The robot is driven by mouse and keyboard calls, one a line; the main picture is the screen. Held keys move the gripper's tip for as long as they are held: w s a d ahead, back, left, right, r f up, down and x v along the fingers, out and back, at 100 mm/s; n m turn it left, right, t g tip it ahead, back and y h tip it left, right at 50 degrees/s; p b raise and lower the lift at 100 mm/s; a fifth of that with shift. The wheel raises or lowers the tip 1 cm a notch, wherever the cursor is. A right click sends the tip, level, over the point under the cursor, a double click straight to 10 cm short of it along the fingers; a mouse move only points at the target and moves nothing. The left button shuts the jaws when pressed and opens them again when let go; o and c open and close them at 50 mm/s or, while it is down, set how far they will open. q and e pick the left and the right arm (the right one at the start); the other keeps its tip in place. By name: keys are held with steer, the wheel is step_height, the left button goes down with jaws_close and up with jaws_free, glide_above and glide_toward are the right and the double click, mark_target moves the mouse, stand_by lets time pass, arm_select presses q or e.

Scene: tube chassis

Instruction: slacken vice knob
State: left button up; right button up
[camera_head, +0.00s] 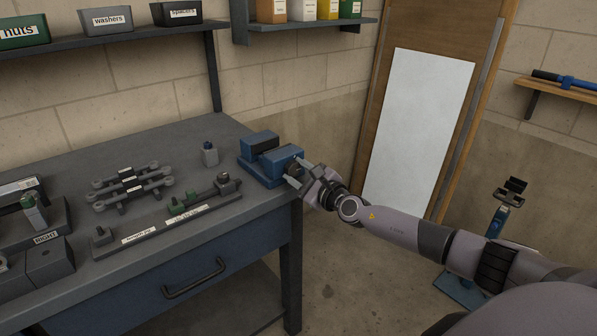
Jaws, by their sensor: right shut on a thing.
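A blue bench vice (262,170) sits at the right corner of the grey workbench, with two blue jaw blocks. My right gripper (299,174) is at the vice's front right side, shut on the vice knob. The knob itself is mostly hidden by the fingers. My right arm comes in from the lower right. My left gripper is not in view.
Shelves with bins hang above. A blue stand (497,222) is on the floor at right.

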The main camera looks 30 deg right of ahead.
steer(key=shift+w+d+r+n, duration=0.1)
steer(key=shift+d+r+n, duration=0.05)
steer(key=shift+r+n, duration=0.15)
stand_by(0.4)
steer(key=o, duration=1)
steer(key=shift+o, duration=0.3)
steer(key=shift+f, duration=0.25)
steer(key=shift+s+f, duration=0.1)
steer(key=shift+s, duration=0.1)
steer(key=shift+s+p, duration=0.3)
steer(key=s+p, duration=0.1)
steer(key=s, duration=0.5)
steer(key=shift+d+r, duration=0.2)
steer(key=shift+d, duration=0.1)
